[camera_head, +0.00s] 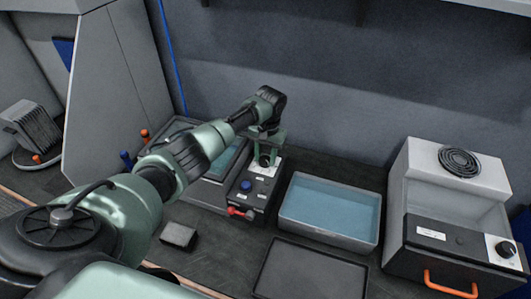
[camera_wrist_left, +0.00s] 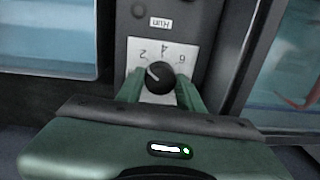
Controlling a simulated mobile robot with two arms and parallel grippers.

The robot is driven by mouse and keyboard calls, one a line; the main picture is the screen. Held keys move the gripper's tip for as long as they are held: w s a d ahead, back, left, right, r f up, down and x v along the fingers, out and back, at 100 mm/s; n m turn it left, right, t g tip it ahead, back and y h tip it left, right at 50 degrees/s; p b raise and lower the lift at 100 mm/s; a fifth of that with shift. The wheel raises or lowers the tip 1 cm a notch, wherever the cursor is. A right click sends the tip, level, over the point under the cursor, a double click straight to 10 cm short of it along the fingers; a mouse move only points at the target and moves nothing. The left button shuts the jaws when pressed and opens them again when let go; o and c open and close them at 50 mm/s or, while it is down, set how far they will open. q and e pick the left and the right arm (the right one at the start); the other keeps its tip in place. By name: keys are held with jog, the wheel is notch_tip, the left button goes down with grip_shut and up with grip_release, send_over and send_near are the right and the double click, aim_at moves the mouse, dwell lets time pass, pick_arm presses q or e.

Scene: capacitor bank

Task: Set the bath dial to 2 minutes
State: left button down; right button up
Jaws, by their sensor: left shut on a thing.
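The bath dial (camera_wrist_left: 158,76) is a round black knob with a white pointer mark, on a pale plate marked 2, 4 and 6, which appear upside down in the left wrist view. The pointer slants up and left, roughly toward the 2. My left gripper (camera_wrist_left: 160,94) is shut on the knob, one green finger on each side. In the head view my left gripper (camera_head: 266,152) reaches down onto the back of the dark control box (camera_head: 236,200), and mostly hides the dial. My right gripper is not in view.
The box has a blue button (camera_head: 246,186) and a red lever (camera_head: 240,212). Water-filled baths stand to its left and right (camera_head: 330,207). A dark tray (camera_head: 308,272) lies in front. A grey machine with an orange handle (camera_head: 452,284) stands at right.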

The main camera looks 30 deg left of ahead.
aim_at(266, 160)
pick_arm(q)
jog(key=shift+m+p, duration=0.35)
jog(key=shift+m, duration=0.45)
jog(key=c, duration=0.9)
grip_release()
jog(key=r, duration=0.5)
jog(key=r+b, duration=0.1)
jog(key=r, duration=0.2)
jog(key=shift+d, duration=0.25)
jog(key=shift+f, duration=0.1)
